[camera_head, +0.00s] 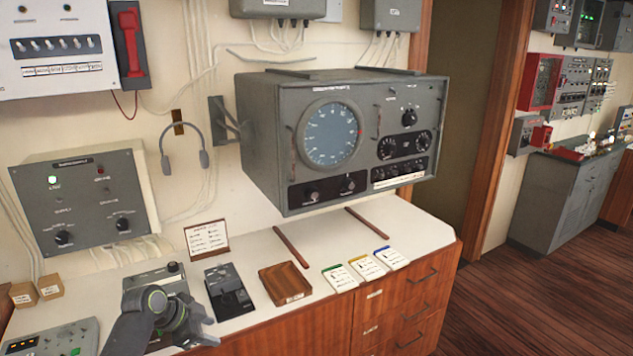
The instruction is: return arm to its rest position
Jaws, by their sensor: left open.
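My left arm reaches in from the bottom left of the head view. Its dark gripper (200,326) is above the front left part of the white counter (240,309), partly hidden by its own wrist. It is open, and nothing shows between its fingers. It is in front of a small panel with a knob and left of a dark lever unit (229,291), apart from it as far as I can tell. My right gripper is not in view.
A brown wooden tray (284,283), three notepads (367,267) and a framed card (207,238) are on the counter. A large grey radar console (330,140) overhangs it. A headset (184,148) hangs on the wall. The floor (510,300) at right is clear.

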